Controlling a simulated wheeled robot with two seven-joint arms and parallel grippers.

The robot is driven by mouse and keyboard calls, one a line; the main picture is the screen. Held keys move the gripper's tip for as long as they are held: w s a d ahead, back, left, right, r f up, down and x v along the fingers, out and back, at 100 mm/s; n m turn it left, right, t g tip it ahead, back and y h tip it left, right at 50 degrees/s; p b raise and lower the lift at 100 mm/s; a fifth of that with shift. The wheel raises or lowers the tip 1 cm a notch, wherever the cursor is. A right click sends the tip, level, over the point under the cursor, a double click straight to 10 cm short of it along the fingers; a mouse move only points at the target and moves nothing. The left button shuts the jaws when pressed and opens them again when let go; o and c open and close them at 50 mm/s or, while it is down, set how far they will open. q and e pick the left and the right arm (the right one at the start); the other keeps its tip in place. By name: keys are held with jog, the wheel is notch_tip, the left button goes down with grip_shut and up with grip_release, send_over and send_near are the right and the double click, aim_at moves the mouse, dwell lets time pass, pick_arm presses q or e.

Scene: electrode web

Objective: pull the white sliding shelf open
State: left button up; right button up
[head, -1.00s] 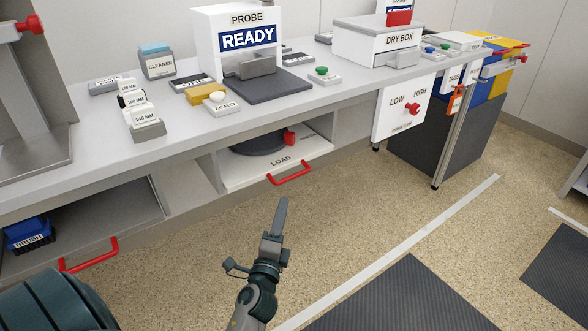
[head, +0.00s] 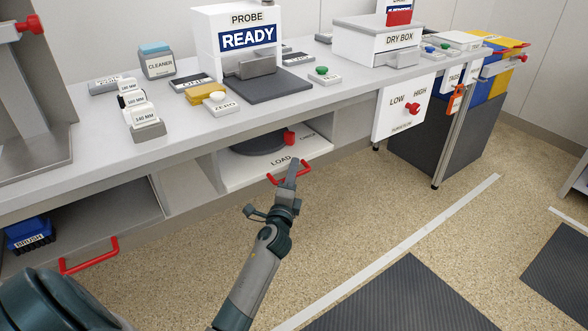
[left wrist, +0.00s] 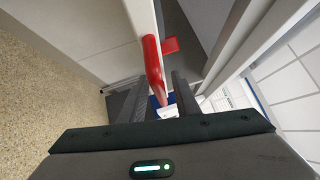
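The white sliding shelf (head: 240,172), marked LOAD, sits in the bay under the counter with a dark round plate (head: 257,143) on it. Its red bar handle (head: 273,180) is on the front edge, partly hidden by my left gripper (head: 291,172). In the left wrist view the red handle (left wrist: 154,65) runs down toward the gap between the two fingers (left wrist: 155,100). The fingers stand apart, with the handle's near end at or between their tips; I cannot tell whether they touch it. My right gripper is out of view.
A lower left bay with a red handle (head: 90,257) holds a blue brush box (head: 30,232). A white panel with a red knob (head: 411,109) hangs right of the shelf. The floor (head: 370,215) in front is clear.

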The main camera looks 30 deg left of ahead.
pick_arm(q)
jog(key=shift+x, duration=0.9)
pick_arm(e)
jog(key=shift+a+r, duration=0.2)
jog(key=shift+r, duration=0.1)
pick_arm(q)
grip_shut()
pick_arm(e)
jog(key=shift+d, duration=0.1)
pick_arm(q)
jog(key=shift+d, duration=0.15)
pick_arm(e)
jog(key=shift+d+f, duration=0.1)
